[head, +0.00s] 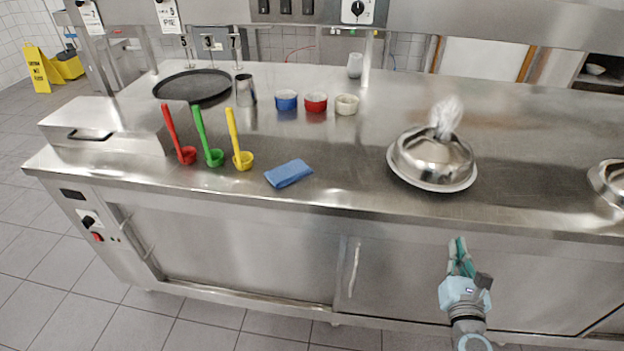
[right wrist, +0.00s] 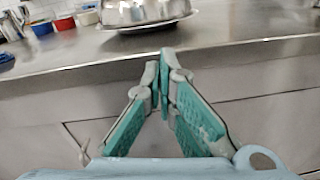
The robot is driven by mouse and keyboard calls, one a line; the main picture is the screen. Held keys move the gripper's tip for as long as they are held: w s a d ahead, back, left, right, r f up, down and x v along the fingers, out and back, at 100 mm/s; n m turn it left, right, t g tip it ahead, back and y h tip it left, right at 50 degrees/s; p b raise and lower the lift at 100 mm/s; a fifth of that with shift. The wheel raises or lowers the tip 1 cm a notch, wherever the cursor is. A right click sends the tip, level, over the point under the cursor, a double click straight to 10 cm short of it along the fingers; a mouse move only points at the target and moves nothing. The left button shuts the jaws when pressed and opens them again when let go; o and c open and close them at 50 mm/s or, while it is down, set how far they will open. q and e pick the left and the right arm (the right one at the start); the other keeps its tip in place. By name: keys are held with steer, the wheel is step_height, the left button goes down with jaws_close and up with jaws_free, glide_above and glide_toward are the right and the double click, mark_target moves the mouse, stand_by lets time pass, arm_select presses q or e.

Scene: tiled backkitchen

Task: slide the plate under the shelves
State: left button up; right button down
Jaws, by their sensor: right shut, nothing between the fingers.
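The plate (head: 432,187) lies on the steel counter near its front edge, right of centre in the head view, with a shiny metal dome (head: 436,155) covering most of it. Something crumpled and whitish tops the dome. In the right wrist view the plate's rim (right wrist: 150,26) and the lower dome (right wrist: 135,10) show at the top. The shelves (head: 480,20) run above the back of the counter. My right gripper (head: 459,243) is shut and empty, in front of the counter and below its edge, apart from the plate. My left gripper is out of view.
A blue cloth (head: 289,173), red, green and yellow ladles (head: 243,160), small bowls (head: 316,102) and a dark round tray (head: 193,85) stand left on the counter. Another metal dome (head: 609,180) is at the right edge. The counter behind the plate looks clear.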

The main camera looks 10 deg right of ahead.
mark_target(443, 207)
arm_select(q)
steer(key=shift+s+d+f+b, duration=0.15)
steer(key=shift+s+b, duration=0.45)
arm_select(e)
steer(key=w+d, duration=0.1)
steer(key=w, duration=0.3)
steer(key=w+d+r+n, duration=0.1)
steer(key=w+d, duration=0.1)
steer(key=w, duration=0.3)
steer(key=w+d+n, duration=0.1)
steer(key=w, duration=0.3)
steer(key=shift+w+d+r+y, duration=0.15)
steer(key=shift+w+r+y, duration=0.1)
steer(key=shift+w+y, duration=0.15)
